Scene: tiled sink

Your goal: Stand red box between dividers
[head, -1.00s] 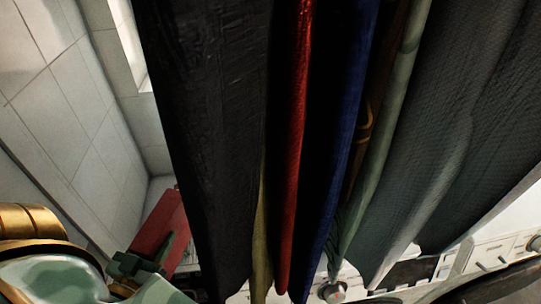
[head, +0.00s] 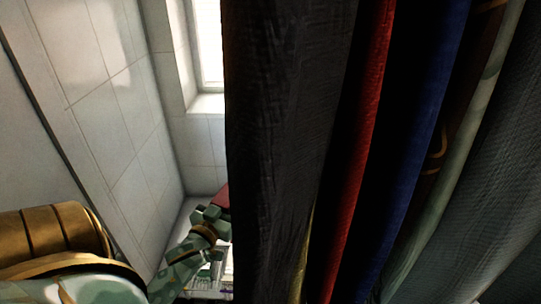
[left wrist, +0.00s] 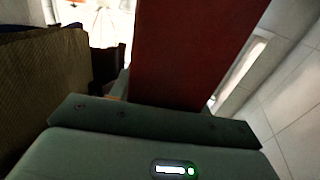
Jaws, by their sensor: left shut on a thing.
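The red box (head: 223,197) shows as a small patch in the head view; the rest of it is behind a hanging dark cloth. In the left wrist view the red box (left wrist: 192,50) stands large in front of the camera, its top out of frame. My left gripper (head: 211,218) is shut on the red box near the tiled corner, partly covered by the cloth. I cannot make out any dividers. My right gripper is not in view.
Hanging cloths, black (head: 285,130), red (head: 362,140), blue (head: 428,140) and grey-green (head: 485,200), cover the middle and right of the head view. A tiled wall (head: 110,110) and a bright window (head: 211,40) are at left.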

